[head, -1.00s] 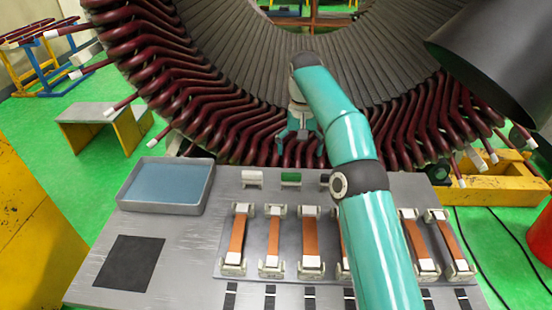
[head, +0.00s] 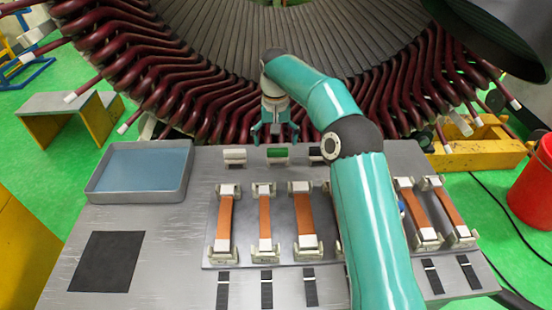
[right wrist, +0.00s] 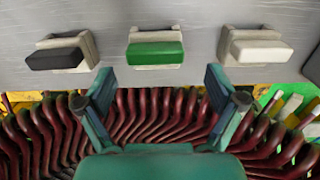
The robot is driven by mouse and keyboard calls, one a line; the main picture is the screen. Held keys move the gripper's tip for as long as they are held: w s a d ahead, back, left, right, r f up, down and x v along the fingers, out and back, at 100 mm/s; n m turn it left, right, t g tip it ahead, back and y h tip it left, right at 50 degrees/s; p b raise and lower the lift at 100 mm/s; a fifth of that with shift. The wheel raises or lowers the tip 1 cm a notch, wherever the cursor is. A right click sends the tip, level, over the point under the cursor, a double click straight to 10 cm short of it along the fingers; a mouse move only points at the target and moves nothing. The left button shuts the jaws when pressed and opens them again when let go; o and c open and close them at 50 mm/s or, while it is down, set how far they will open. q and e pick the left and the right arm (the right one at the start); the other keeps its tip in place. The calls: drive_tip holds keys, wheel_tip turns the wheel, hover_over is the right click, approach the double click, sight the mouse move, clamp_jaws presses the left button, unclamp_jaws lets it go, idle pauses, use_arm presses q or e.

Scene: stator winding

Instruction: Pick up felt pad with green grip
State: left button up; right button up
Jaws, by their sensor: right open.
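The felt pad with the green grip (head: 277,153) sits in a pale holder at the back edge of the metal table, between a white grip and a black grip. It also shows in the right wrist view (right wrist: 155,54), upper middle. My right gripper (head: 275,133) is open and empty, just behind and above the green grip in the head view. In the right wrist view its spread fingers (right wrist: 158,84) point toward the green grip, one to each side, apart from it. The felt below the grip cannot be made out. My left gripper is not in view.
A white grip (head: 234,154) and a black grip (head: 316,153) stand close on either side. The stator's dark red coils (head: 190,100) rise right behind the table. A tray of blue liquid (head: 140,194) is at left. Several orange strips in clamps lie in front.

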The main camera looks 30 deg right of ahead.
sight(277, 155)
drive_tip(key=shift+s+d+f, duration=0.1)
drive_tip(key=shift+s+f, duration=0.05)
drive_tip(key=shift+f, duration=1.25)
drive_tip(key=shift+s+f, duration=0.1)
drive_tip(key=shift+f, duration=1.25)
drive_tip(key=c, duration=1.3)
